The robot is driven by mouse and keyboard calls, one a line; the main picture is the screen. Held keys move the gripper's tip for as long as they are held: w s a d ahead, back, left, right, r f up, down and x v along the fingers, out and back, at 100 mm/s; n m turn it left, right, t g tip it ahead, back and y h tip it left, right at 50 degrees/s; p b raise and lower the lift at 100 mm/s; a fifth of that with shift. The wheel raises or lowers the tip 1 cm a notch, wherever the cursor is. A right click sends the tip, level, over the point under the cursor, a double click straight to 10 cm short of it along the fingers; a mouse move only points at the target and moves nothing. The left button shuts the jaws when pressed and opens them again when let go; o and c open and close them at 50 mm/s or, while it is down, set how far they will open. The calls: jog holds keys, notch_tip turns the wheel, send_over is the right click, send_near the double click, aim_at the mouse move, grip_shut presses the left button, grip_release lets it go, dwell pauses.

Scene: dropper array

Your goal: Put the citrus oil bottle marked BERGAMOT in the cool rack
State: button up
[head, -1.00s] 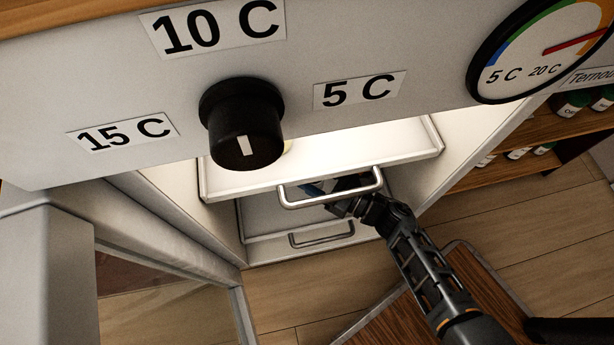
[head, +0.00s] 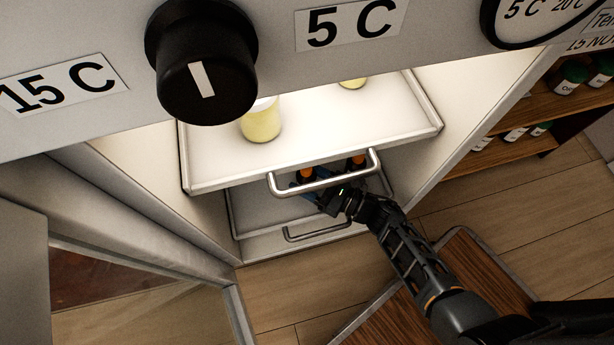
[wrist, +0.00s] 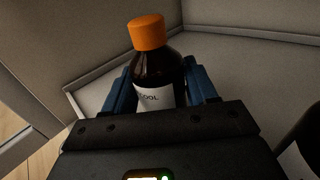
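A brown bottle with an orange cap and a white label (wrist: 155,80) stands between the blue fingers of my gripper (wrist: 160,90) in the wrist view. The fingers look closed against its sides with no clear gap. Only letters like "OOL" show on the label; the name BERGAMOT is not readable. In the head view my gripper (head: 322,196) reaches into the lower pull-out tray (head: 237,220), where the bottle's orange cap (head: 306,174) shows. A second orange-capped bottle (head: 357,161) stands to the right, and a dark bottle (wrist: 305,140) shows at the wrist view's right edge.
The upper tray (head: 215,170) with its metal handle (head: 322,185) overhangs my gripper and holds a yellow jar (head: 262,122). A black knob (head: 203,62) sits on the panel above. A glass door (head: 150,290) hangs open at left. Shelves with bottles (head: 530,130) stand at right.

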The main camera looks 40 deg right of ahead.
jog(key=o, duration=0.4)
jog(key=shift+s+r, duration=0.15)
jog(key=p+v, duration=0.1)
jog(key=v, duration=1)
jog(key=shift+s+d+p, duration=0.2)
jog(key=shift+s+p, duration=0.15)
jog(key=shift+p, duration=0.05)
